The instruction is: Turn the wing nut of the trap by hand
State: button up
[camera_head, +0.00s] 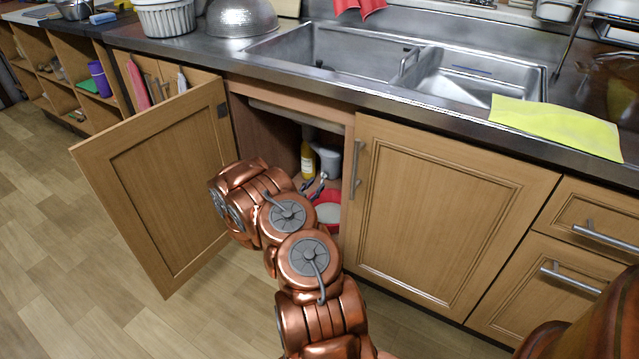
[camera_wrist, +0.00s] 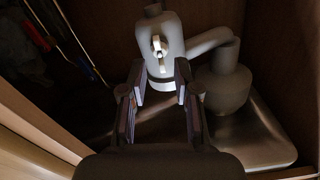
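The trap (camera_wrist: 163,28) is a pale grey upright body under the sink, with a pipe running right to a wider grey cup-shaped part. The wing nut (camera_wrist: 158,46) is a small bright metallic piece on the front of the trap, near the middle top of the wrist view. My gripper (camera_wrist: 160,72) is open, with one dark finger on each side, below the wing nut in that picture. The space between the fingers looks empty, and I cannot tell how far off the nut is. In the head view my arm reaches into the open cabinet and the nut cannot be made out.
The open cabinet door (camera_head: 155,185) stands left of my arm, and a closed door (camera_head: 450,215) is on the right. Inside the cabinet are a yellow bottle (camera_head: 307,160) and a red basin (camera_head: 328,214). A pale tray (camera_wrist: 265,140) lies at the lower right in the wrist view.

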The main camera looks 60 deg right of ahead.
aim_at(322, 180)
jog(key=shift+d, duration=1.55)
jog(key=shift+w, duration=0.1)
grip_shut()
